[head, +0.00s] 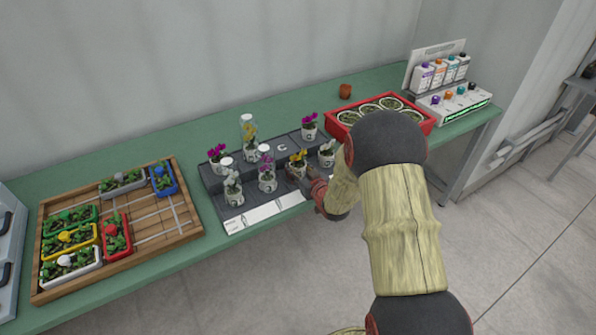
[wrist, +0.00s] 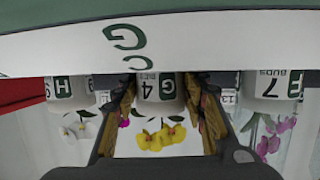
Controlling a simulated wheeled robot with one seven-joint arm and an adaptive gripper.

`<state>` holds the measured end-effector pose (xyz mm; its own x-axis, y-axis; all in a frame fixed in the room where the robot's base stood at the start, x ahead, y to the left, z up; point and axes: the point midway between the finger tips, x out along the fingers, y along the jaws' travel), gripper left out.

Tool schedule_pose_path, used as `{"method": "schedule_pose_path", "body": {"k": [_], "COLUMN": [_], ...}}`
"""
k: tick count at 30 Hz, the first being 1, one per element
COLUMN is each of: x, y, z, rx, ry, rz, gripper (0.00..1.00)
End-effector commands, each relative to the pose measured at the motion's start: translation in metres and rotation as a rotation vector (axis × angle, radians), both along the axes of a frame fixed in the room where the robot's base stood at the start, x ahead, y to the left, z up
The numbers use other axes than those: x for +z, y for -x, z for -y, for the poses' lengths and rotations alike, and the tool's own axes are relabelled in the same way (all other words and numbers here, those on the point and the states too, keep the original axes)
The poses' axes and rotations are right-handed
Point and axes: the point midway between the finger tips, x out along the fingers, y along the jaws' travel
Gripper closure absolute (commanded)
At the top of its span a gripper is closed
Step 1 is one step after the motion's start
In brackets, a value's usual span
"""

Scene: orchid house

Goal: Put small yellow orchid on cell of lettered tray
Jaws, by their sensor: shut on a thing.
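The small yellow orchid (head: 298,157) has yellow blooms and a white pot. In the wrist view its pot (wrist: 158,86), marked G 4, is between my fingers, with yellow blooms (wrist: 160,136) below it in that upside-down picture. My gripper (head: 309,182) is shut on this pot from the front, at the lettered tray's front right. The lettered tray (head: 283,148) is dark and stepped, with a C on a bare back cell. Its white front edge (wrist: 60,50) bears a G near the pot. I cannot tell whether the pot rests on the tray; its base is hidden.
Potted orchids stand close on both sides: a white one (head: 327,153) to the right, a purple one (head: 266,168) under a clear cover to the left. A red tray (head: 426,127) of round pots is at right. A wooden planter tray (head: 150,256) is at left.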

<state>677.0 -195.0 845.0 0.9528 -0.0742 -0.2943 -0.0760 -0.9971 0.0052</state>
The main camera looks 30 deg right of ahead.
Motion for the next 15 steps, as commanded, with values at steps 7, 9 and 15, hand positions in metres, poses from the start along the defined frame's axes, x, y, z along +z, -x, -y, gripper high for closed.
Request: {"method": "schedule_pose_path", "body": {"k": [7,9,15], "x": [-0.0037,-0.0027,-0.0025], "y": [0.0003,0.0003,0.0003], "z": [-0.0001,-0.0001,-0.0001], "rx": [0.0,0.0,0.0], "ry": [-0.001,-0.001,-0.001], "rz": [-0.001,-0.001,-0.001], "gripper": [0.58,0.54,0.43]}}
